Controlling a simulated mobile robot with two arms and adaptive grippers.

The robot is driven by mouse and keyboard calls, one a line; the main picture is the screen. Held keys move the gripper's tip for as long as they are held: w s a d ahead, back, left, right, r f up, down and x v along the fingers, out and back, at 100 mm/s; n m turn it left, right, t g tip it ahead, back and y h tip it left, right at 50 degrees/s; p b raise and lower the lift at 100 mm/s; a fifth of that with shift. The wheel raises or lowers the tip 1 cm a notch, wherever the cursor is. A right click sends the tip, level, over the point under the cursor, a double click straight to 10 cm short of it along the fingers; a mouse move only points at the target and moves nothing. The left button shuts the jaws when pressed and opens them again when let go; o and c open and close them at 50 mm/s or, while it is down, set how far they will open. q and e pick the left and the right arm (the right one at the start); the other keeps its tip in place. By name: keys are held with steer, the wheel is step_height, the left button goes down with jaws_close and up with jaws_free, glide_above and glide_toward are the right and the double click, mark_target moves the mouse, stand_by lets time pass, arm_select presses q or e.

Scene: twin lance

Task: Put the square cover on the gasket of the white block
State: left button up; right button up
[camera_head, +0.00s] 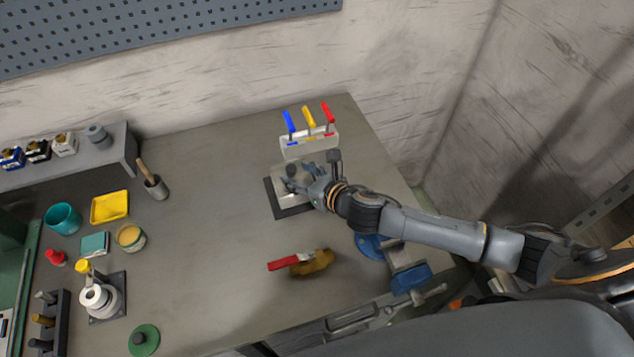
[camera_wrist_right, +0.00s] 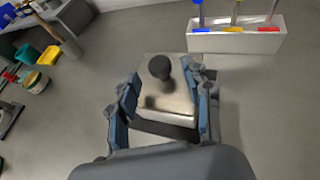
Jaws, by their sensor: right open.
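A pale square piece with a dark ball knob on top, which looks like the square cover (camera_wrist_right: 168,112), sits under my right gripper (camera_wrist_right: 164,106) in the wrist view. It also shows in the head view (camera_head: 287,197), over a dark square mat (camera_head: 294,212). My right gripper (camera_head: 305,184) is open, with one finger on either side of the pale piece. I cannot tell whether the fingers touch it. I cannot make out the white block and its gasket as separate parts; any gasket is hidden. My left gripper is out of view.
A white rack (camera_head: 309,143) with blue, yellow and red handled tools stands just behind. A red-handled tool (camera_head: 292,262) lies in front, and a blue vise (camera_head: 408,277) sits at the front right. Cups and trays crowd the left; the table's middle is clear.

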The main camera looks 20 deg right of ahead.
steer(key=b+v, duration=0.1)
steer(key=v, duration=0.9)
steer(key=shift+s+f, duration=0.1)
stand_by(1.2)
